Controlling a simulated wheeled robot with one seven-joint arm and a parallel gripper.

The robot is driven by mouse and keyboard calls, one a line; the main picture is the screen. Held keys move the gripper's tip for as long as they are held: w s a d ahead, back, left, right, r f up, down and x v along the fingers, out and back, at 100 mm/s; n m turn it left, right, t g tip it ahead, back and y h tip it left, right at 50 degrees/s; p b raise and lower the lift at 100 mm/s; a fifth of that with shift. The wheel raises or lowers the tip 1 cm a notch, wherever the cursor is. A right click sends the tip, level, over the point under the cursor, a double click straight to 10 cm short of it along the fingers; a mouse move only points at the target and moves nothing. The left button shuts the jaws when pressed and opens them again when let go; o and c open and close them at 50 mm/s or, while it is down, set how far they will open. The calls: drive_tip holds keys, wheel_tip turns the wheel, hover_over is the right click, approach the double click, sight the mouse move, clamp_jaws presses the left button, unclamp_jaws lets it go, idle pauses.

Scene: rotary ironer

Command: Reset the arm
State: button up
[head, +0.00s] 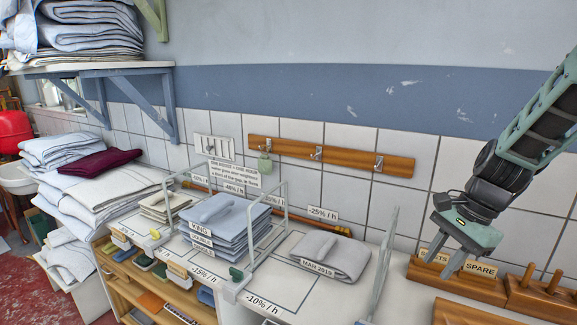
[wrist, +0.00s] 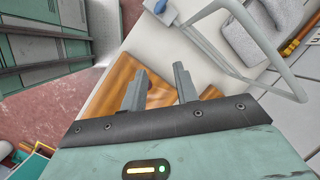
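My gripper (head: 438,267) hangs at the right of the head view, pointing down in front of a wooden holder (head: 458,286) with labels, one reading SPARE. In the wrist view my gripper (wrist: 160,72) shows two grey fingers standing apart with nothing between them. Wood shows behind the fingers there; I cannot tell whether they touch it. My arm (head: 535,120) reaches in from the upper right.
A clear upright panel (head: 384,262) stands left of my gripper. A grey folded cloth (head: 330,258) and a blue-grey stack (head: 222,225) lie on the counter. A wooden peg block (head: 545,298) is at right. A hook rail (head: 330,155) is on the wall.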

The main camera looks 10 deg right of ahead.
drive_tip(key=s+a+r+n+g+h, duration=0.1)
drive_tip(key=s+a+n, duration=0.3)
drive_tip(key=a+n, duration=0.3)
drive_tip(key=s+a+r+n, duration=0.1)
drive_tip(key=s+a+n, duration=0.4)
drive_tip(key=a, duration=0.4)
drive_tip(key=s+a+n+h, duration=0.2)
drive_tip(key=s+a+n, duration=0.3)
drive_tip(key=s+n, duration=0.5)
drive_tip(key=shift+s+a+n, duration=0.3)
drive_tip(key=shift+a+n, duration=0.05)
drive_tip(key=shift+n, duration=0.05)
